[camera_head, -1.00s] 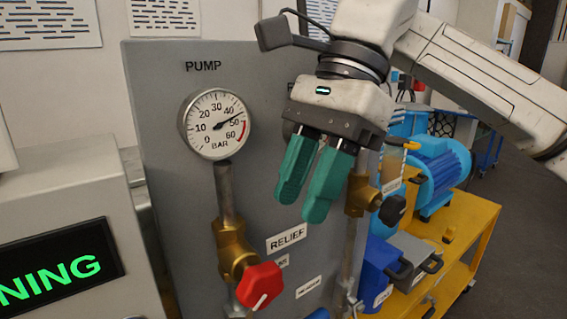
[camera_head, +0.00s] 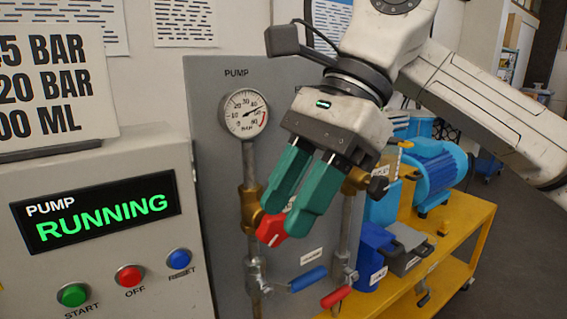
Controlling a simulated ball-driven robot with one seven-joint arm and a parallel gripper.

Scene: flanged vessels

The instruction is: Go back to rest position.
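My gripper (camera_head: 300,222) has two green fingers pointing down and to the left, with a narrow gap showing between them. It hangs in front of the grey pump panel (camera_head: 212,130), and its fingertips overlap the red valve knob (camera_head: 270,230) in the picture. I cannot tell whether they touch the knob. Nothing shows between the fingers. The arm reaches in from the right. The round pressure gauge (camera_head: 245,114) is left of the gripper, its needle at about 40 to 50.
A control box (camera_head: 100,270) at the left reads PUMP RUNNING, with green, red and blue buttons. Blue (camera_head: 309,279) and red (camera_head: 336,297) lever handles sit low on the panel. A yellow cart (camera_head: 470,225) with a blue motor (camera_head: 436,170) stands at the right.

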